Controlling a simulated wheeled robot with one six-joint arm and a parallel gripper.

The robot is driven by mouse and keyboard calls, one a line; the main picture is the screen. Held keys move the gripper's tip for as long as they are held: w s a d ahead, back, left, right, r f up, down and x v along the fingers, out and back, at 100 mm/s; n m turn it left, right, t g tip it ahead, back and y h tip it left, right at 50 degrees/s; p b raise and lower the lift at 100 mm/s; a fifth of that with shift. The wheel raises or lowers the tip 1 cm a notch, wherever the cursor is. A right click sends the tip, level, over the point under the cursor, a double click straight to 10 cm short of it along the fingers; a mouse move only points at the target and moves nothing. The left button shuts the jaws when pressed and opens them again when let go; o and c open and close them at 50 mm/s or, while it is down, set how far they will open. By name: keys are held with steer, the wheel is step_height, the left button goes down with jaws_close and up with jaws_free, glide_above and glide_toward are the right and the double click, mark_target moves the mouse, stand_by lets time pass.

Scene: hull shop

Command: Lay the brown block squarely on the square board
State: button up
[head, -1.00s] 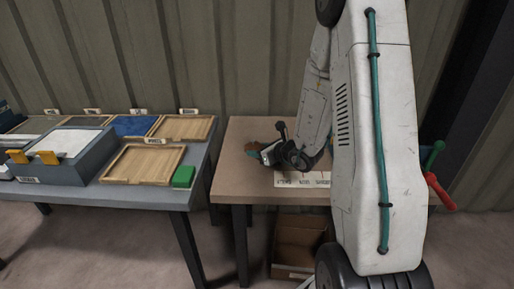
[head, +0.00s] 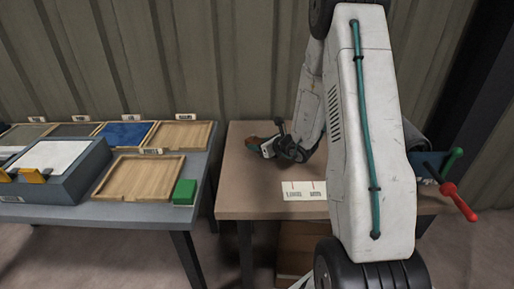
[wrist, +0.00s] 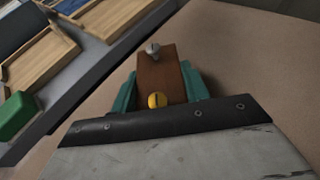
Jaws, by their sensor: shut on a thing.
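The brown block (wrist: 160,80) is in my gripper (wrist: 160,92), between the teal fingers in the wrist view. A grey knob-like piece shows at its far end and a yellow round piece at its near end. In the head view my gripper (head: 255,145) is over the back left part of the brown table (head: 245,200), with only a small bit of the block visible. I cannot tell its height above the table. I cannot pick out a square board for certain; a white marked card (head: 304,190) lies on the table in front of my gripper.
A grey table (head: 150,213) stands to the left, with a gap between. It holds a wooden tray (head: 135,201), a green block (head: 185,191) and several other trays. A red-handled tool (head: 458,202) is at the right. The brown table's front left is clear.

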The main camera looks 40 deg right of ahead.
mark_target(258, 155)
steer(key=shift+w+d, duration=0.3)
steer(key=shift+w, duration=0.05)
steer(key=f, duration=0.3)
steer(key=shift+w+f, duration=0.2)
steer(key=shift+f, duration=0.15)
steer(key=shift+d, duration=0.1)
steer(key=shift+f, duration=0.1)
steer(key=o, duration=1)
steer(key=shift+o, duration=0.2)
